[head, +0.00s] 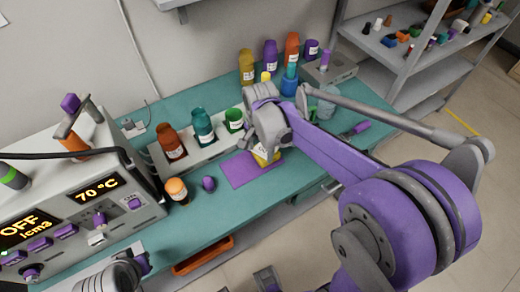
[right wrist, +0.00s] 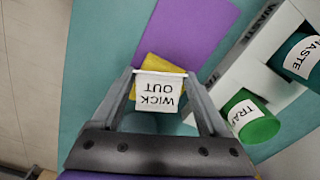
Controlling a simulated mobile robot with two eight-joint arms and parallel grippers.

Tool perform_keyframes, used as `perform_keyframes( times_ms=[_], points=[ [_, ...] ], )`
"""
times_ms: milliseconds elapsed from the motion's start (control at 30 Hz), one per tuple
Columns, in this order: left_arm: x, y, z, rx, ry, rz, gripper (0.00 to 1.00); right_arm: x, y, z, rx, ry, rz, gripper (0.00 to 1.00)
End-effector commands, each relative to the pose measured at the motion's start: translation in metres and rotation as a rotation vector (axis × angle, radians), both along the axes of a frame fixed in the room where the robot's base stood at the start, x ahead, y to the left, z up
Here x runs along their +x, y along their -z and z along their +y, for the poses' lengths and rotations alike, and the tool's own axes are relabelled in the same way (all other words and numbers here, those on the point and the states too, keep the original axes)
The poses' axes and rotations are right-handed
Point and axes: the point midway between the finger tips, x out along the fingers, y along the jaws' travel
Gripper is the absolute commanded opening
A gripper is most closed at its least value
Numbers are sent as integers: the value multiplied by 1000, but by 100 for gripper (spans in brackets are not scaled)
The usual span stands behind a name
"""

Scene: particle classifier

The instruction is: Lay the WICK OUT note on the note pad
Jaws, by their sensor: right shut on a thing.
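The WICK OUT note (right wrist: 158,92) is yellow with a white lettered face. My right gripper (right wrist: 160,76) is shut on it, with one finger on each side. In the head view the note (head: 266,154) shows as a bit of yellow under my right gripper (head: 264,148). The note pad, a flat purple sheet (head: 240,172), lies on the teal bench; it also shows in the right wrist view (right wrist: 185,35). The note overlaps the pad's near end in the wrist view; I cannot tell whether it touches. Grey parts at the bottom left may be my left arm; its jaws are unclear.
A rack (head: 203,148) with orange, teal and green labelled containers stands behind the pad. An orange-capped jar (head: 177,190) and a small purple piece (head: 209,184) stand left of it. A control unit (head: 70,205) fills the left. Bottles stand at the back.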

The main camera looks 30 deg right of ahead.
Motion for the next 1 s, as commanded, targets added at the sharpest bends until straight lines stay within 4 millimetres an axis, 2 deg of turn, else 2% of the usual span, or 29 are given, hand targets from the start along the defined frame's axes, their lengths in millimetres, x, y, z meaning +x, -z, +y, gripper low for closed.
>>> perform_keyframes(
  times_ms=[267,300,400,633,733,867,1000],
  points=[
    [-1,4,0,0,0,1,0,0,4,0,0,0,0,27],
    [-1,3,0,0,0,1,0,0,3,0,0,0,0,85],
    [-1,2,0,0,0,1,0,0,3,0,0,0,0,100],
    [0,1,0,0,0,1,0,0,1,0,0,0,0,100],
    [0,-2,0,0,0,-1,0,0,-5,0,0,0,0,100],
    [1,-4,0,0,0,-2,0,0,-25,0,0,0,0,100],
    [2,-8,0,0,0,-3,0,0,-57,0,0,0,0,100]
  ],
)
